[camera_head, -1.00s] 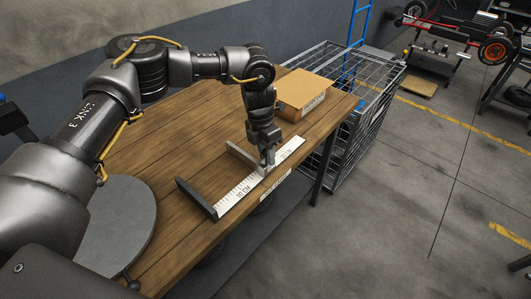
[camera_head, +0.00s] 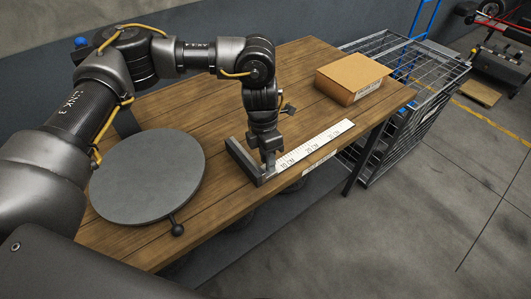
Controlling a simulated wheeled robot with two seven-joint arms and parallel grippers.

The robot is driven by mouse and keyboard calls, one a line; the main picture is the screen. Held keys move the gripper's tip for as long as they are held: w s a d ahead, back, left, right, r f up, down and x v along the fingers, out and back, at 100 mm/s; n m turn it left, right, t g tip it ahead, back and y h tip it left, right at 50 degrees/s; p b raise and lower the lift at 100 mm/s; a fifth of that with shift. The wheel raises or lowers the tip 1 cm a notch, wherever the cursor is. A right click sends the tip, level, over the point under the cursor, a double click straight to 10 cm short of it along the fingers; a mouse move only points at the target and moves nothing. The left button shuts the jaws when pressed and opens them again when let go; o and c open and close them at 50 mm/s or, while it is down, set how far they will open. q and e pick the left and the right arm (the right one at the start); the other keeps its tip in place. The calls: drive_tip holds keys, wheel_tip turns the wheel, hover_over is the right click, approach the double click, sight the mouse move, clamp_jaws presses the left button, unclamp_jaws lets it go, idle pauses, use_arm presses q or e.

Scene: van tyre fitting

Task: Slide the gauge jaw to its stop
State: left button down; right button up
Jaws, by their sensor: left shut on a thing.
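The measuring gauge lies on the wooden table with its white scale (camera_head: 315,147) running up to the right, marked in centimetres. A dark crosswise jaw (camera_head: 243,160) stands at the scale's lower left end. My left gripper (camera_head: 269,164) points down over that end, shut on the sliding gauge jaw. The sliding jaw sits close beside the fixed end jaw, and the two nearly merge in the picture. I cannot tell whether they touch. The fingertips hide part of the sliding jaw and the low end of the scale. My right gripper is not in view.
A round grey plate (camera_head: 147,177) with a small dark knob lies left of the gauge. A cardboard box (camera_head: 353,78) stands at the table's far right end. A wire cage (camera_head: 420,75) stands beyond that end.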

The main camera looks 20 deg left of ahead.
use_arm(q)
drive_tip(key=shift+s+f, duration=0.15)
drive_tip(key=c, duration=1.5)
unclamp_jaws()
drive_tip(key=shift+a, duration=0.1)
drive_tip(key=shift+c, duration=0.2)
drive_tip(key=o, duration=0.4)
drive_tip(key=shift+o, duration=0.2)
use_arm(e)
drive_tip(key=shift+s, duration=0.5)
use_arm(q)
drive_tip(key=shift+r, duration=0.3)
wheel_tip(320, 180, up, 10)
drive_tip(key=w+a+b, duration=0.1)
drive_tip(key=b, duration=0.1)
drive_tip(key=shift+w+a, duration=0.2)
drive_tip(key=shift+w, duration=0.05)
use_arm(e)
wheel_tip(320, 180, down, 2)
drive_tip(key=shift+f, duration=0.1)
use_arm(q)
drive_tip(key=shift+r, duration=0.1)
